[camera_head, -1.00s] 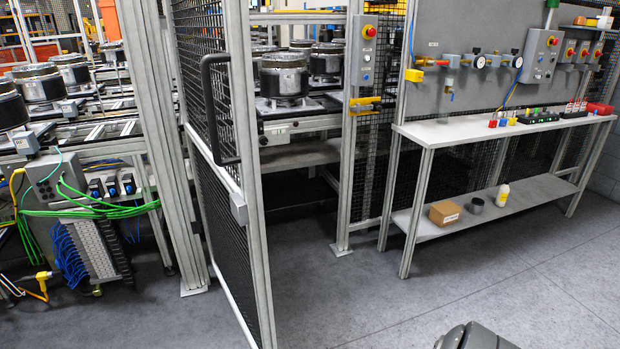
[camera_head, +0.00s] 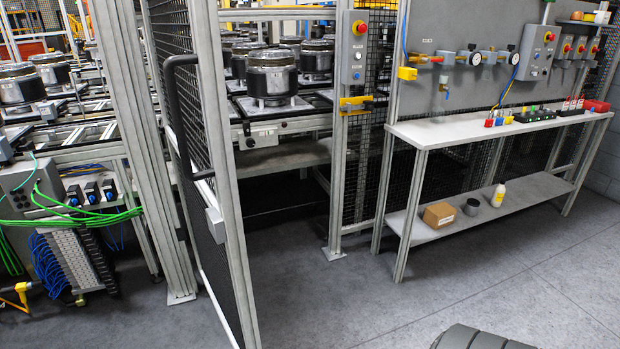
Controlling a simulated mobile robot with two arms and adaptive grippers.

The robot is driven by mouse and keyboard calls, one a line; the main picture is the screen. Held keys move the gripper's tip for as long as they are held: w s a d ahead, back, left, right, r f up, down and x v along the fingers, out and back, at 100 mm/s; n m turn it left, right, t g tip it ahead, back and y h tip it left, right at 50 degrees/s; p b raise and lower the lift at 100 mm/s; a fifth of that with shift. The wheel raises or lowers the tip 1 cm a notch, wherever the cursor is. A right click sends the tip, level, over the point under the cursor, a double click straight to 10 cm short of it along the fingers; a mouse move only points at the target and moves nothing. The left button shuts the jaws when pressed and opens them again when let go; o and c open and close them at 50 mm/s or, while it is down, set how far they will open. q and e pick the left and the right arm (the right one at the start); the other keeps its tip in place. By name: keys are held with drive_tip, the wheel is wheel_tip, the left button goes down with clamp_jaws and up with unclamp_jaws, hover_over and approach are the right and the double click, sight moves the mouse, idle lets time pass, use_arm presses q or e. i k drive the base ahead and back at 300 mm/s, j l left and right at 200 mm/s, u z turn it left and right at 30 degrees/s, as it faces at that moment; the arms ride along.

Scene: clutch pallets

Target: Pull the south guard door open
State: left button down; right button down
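The guard door (camera_head: 222,180) is a mesh panel in a grey aluminium frame, and it stands swung open toward me at the left of centre. A black pull handle (camera_head: 178,118) is on its left-facing side. The doorway beside it is open, with clutch units (camera_head: 271,76) on pallets visible inside. A dark grey rounded part of mine (camera_head: 478,338) shows at the bottom edge, right of centre. No gripper fingers are visible, and nothing is seen touching the handle or door.
A yellow latch (camera_head: 356,104) and a button box (camera_head: 354,48) are on the post right of the doorway. A workbench (camera_head: 470,129) stands to the right, with a cardboard box (camera_head: 440,214) on its lower shelf. The floor (camera_head: 340,300) in front is clear.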

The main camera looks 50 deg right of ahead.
sight(217, 185)
drive_tip(key=i+l+z, duration=0.1)
drive_tip(key=l, duration=0.3)
drive_tip(key=i+l+z, duration=0.1)
drive_tip(key=l, duration=0.3)
drive_tip(key=i+l+z, duration=0.1)
drive_tip(key=i+l, duration=0.2)
drive_tip(key=i+l+z, duration=0.1)
drive_tip(key=l, duration=0.35)
drive_tip(key=i, duration=0.1)
